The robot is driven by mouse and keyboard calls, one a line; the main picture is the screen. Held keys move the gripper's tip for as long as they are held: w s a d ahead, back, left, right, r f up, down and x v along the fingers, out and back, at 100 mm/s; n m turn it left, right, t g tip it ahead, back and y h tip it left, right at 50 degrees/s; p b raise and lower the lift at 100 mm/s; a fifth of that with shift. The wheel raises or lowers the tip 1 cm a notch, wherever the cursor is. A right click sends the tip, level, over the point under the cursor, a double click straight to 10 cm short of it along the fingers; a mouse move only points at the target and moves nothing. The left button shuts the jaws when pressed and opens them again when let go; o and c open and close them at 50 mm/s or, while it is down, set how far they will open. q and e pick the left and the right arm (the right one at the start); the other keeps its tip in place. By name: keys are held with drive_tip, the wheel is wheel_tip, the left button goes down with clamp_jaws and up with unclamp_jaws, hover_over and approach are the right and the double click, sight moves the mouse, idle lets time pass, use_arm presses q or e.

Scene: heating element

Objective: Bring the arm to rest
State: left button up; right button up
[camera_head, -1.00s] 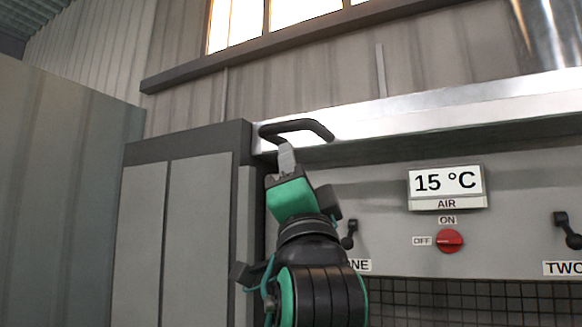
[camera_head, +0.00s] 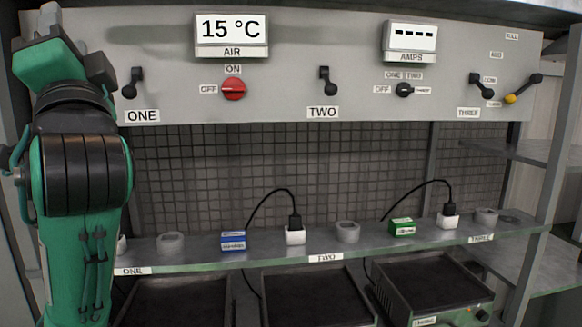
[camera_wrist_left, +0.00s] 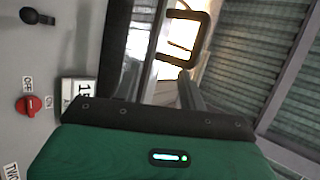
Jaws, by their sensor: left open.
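My left gripper (camera_head: 50,18) is at the top left corner of the head view, raised upright in front of the left end of the control panel (camera_head: 290,60). Its green arm comes up along the left edge, and the gripper's tips are partly cut off there. In the left wrist view, its green body fills the bottom and a grey finger (camera_wrist_left: 190,92) points up toward a black bracket-like shape (camera_wrist_left: 186,52); I cannot tell whether they touch. I see nothing held. My right gripper is not in view.
The panel has a "15 °C" display (camera_head: 232,30), a red knob (camera_head: 233,89) and several black switches. Below is a metal shelf (camera_head: 270,258) with a blue box (camera_head: 233,241), a green box (camera_head: 402,227) and plugs. Side shelves (camera_head: 540,153) stand right. Space before the panel's middle looks clear.

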use_arm(q)
drive_tip(key=w+f+m+h, duration=0.3)
drive_tip(key=w+f+h, duration=0.5)
drive_tip(key=f, duration=0.5)
drive_tip(key=w+d+f+g+h, duration=0.1)
drive_tip(key=d+f+g+h, duration=0.15)
drive_tip(key=f, duration=1.55)
drive_tip(key=w+d+f+g+h, duration=0.1)
drive_tip(key=f+g+h, duration=0.3)
drive_tip(key=f, duration=1.3)
drive_tip(key=s+d+f+n+g+h, duration=0.1)
drive_tip(key=s+f+g, duration=0.2)
drive_tip(key=s+f, duration=0.5)
drive_tip(key=s+d+f+n+g+h, duration=0.15)
drive_tip(key=s+f, duration=0.25)
drive_tip(key=f, duration=0.7)
drive_tip(key=s+d+f+n+g+h, duration=0.1)
drive_tip(key=s+f+g, duration=0.2)
drive_tip(key=s+f, duration=0.35)
drive_tip(key=s+f+n+g, duration=0.2)
drive_tip(key=s+f, duration=0.2)
drive_tip(key=s, duration=0.5)
wheel_tip(320, 180, down, 32)
drive_tip(key=s+g, duration=0.1)
drive_tip(key=g, duration=0.1)
drive_tip(key=s+a+f+g, duration=0.1)
drive_tip(key=s+a+f, duration=0.2)
drive_tip(key=s+f, duration=1.5)
drive_tip(key=shift+s+f, duration=0.35)
drive_tip(key=shift+s, duration=0.2)
